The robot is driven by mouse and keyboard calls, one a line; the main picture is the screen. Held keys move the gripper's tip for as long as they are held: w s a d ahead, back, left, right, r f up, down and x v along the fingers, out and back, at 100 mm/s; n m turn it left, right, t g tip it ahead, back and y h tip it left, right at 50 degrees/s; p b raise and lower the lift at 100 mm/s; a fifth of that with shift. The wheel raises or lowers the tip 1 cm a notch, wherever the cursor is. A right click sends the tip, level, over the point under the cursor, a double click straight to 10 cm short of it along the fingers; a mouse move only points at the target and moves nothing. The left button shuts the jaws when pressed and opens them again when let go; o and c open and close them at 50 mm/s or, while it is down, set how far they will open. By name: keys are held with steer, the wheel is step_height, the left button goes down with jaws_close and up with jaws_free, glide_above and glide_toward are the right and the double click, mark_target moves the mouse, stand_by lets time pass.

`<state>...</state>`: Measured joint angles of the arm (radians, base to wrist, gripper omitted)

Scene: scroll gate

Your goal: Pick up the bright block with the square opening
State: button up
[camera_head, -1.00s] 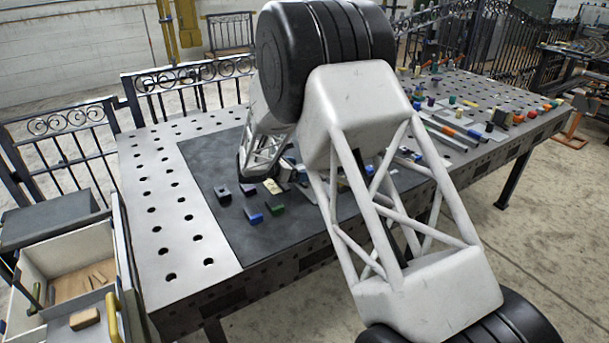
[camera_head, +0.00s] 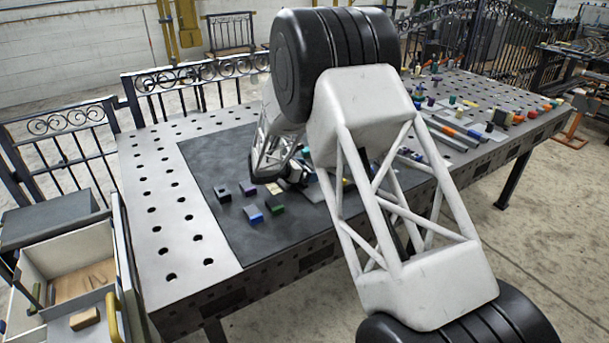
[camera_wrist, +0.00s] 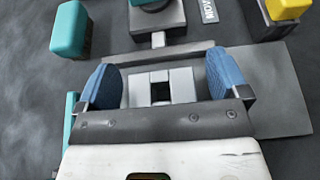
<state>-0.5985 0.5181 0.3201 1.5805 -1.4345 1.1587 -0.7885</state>
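In the wrist view, a bright, pale grey block (camera_wrist: 183,84) with a dark square opening lies between the two blue finger pads of my gripper (camera_wrist: 163,80). The fingers are open, with a gap visible on each side of the block. Its lower edge is hidden behind the gripper's dark front bar. In the head view, my gripper (camera_head: 292,176) is low over the dark mat, partly hidden by my own arm. I cannot make out the bright block with the opening there.
In the wrist view, a teal block (camera_wrist: 70,28), a dark block (camera_wrist: 157,20) and a yellow-topped block (camera_wrist: 286,10) stand beyond the fingers. A grey plate (camera_wrist: 272,85) lies to the right. Several small blocks, including a blue one (camera_head: 254,214), sit on the dark mat (camera_head: 215,170).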

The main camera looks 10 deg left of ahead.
steer(key=c, duration=1.3)
steer(key=shift+r, duration=0.15)
steer(key=shift+r, duration=1.45)
steer(key=shift+s+d+r, duration=0.1)
steer(key=shift+s+r, duration=0.15)
steer(key=s+d, duration=0.2)
steer(key=s, duration=0.2)
steer(key=s+d+r, duration=0.1)
steer(key=s+d, duration=0.1)
steer(key=s, duration=0.3)
steer(key=s+d, duration=0.2)
steer(key=s, duration=0.3)
steer(key=shift+d+r, duration=0.15)
